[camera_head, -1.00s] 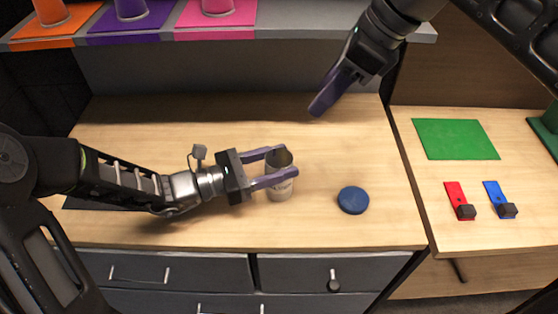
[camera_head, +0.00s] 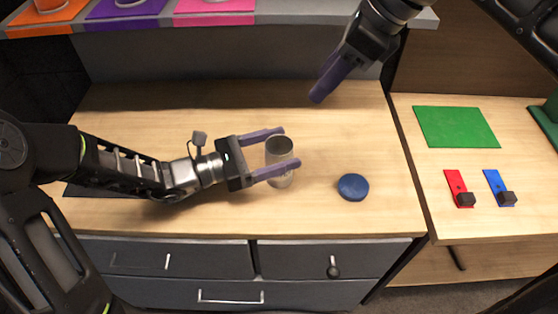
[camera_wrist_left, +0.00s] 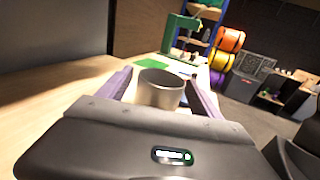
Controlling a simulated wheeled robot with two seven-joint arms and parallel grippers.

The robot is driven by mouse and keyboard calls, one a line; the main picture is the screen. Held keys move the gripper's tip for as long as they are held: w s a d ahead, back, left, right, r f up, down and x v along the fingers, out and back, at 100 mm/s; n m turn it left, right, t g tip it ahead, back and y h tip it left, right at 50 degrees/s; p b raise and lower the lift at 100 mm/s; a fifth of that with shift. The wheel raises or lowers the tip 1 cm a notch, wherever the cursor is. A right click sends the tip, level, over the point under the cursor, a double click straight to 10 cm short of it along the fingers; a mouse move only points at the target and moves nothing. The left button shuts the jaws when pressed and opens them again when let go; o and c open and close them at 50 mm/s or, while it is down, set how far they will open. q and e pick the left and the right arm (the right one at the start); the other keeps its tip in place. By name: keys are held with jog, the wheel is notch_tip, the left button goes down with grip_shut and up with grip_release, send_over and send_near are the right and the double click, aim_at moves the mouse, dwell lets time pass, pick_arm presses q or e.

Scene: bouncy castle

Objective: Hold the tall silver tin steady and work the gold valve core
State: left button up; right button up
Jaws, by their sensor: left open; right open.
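The tall silver tin (camera_head: 279,155) stands upright on the wooden counter. My left gripper (camera_head: 285,147) is open, with its purple fingers on either side of the tin. The tin also shows between the fingers in the left wrist view (camera_wrist_left: 160,88). I cannot tell whether either finger touches it. My right gripper (camera_head: 316,97) is above the back of the counter, to the right of the tin, and holds nothing that I can see. A gold valve core cannot be made out.
A round blue lid or disc (camera_head: 353,187) lies right of the tin. On the right counter are a green mat (camera_head: 456,127), a red strip (camera_head: 456,185) and a blue strip (camera_head: 497,186) with dark blocks. A shelf (camera_head: 300,18) with coloured mats overhangs the back.

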pick_arm(q)
jog(key=shift+a, duration=0.1)
jog(key=v, duration=1.2)
dwell(0.4)
